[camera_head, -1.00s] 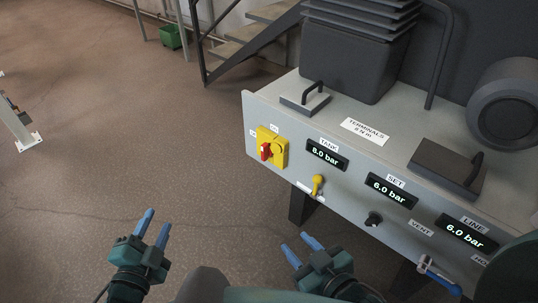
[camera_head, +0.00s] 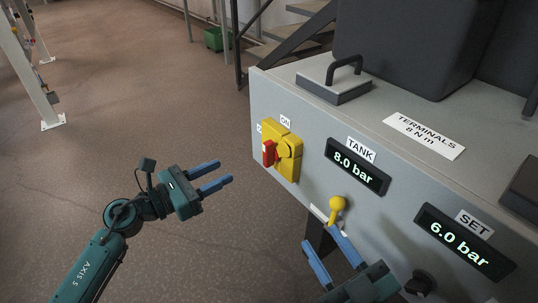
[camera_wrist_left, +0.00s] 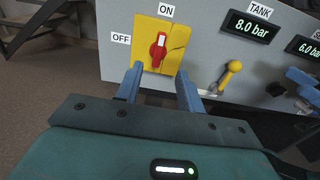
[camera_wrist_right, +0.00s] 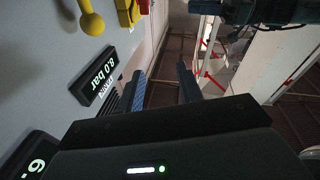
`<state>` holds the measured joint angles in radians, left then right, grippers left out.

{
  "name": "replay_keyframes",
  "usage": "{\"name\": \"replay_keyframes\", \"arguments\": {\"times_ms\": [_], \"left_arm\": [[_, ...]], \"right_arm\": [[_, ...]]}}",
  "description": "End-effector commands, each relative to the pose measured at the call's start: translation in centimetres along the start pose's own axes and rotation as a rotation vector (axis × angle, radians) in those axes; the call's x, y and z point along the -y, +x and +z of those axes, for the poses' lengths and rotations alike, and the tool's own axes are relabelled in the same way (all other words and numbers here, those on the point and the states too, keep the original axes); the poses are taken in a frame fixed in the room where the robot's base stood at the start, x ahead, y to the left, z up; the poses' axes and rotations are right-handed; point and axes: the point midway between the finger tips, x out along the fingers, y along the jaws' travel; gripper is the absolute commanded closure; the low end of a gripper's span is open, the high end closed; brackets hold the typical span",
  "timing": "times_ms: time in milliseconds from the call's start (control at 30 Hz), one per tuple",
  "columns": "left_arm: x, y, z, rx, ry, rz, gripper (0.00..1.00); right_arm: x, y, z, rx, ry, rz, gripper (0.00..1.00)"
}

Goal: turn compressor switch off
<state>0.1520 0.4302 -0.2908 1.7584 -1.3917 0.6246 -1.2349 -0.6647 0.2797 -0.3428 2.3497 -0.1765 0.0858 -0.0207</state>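The compressor switch is a red knob (camera_head: 269,153) on a yellow plate (camera_head: 288,160) at the left end of the grey panel. In the left wrist view the red knob (camera_wrist_left: 158,50) stands upright, towards the ON label (camera_wrist_left: 166,10); the OFF label (camera_wrist_left: 121,38) is to its left. My left gripper (camera_head: 225,172) is open and empty, left of the switch and apart from it, its fingers pointing towards the panel. In the left wrist view its fingers (camera_wrist_left: 158,76) straddle the space below the knob. My right gripper (camera_head: 322,240) is open and empty, low near the panel.
A yellow lever (camera_head: 337,208) sticks out right of the switch, close to my right gripper. Displays for TANK (camera_head: 357,167) and SET (camera_head: 463,243) and a black knob (camera_head: 420,283) are further right.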

Motion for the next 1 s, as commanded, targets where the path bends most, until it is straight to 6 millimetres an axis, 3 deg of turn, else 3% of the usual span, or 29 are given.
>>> {"name": "replay_keyframes", "arguments": {"times_ms": [600,800,1000], "left_arm": [[0.0,11.2,0.1,0.004,-0.007,0.001,0.62],[0.0,12.6,0.2,0.003,-0.007,0.001,0.62],[0.0,12.7,0.2,0.002,-0.007,0.001,0.62]], "right_arm": [[0.1,0.2,0.1,-0.016,0.028,-0.001,0.64],[0.1,0.2,0.0,-0.018,0.037,-0.001,0.64],[0.1,0.2,0.0,-0.018,0.038,-0.002,0.64]]}}
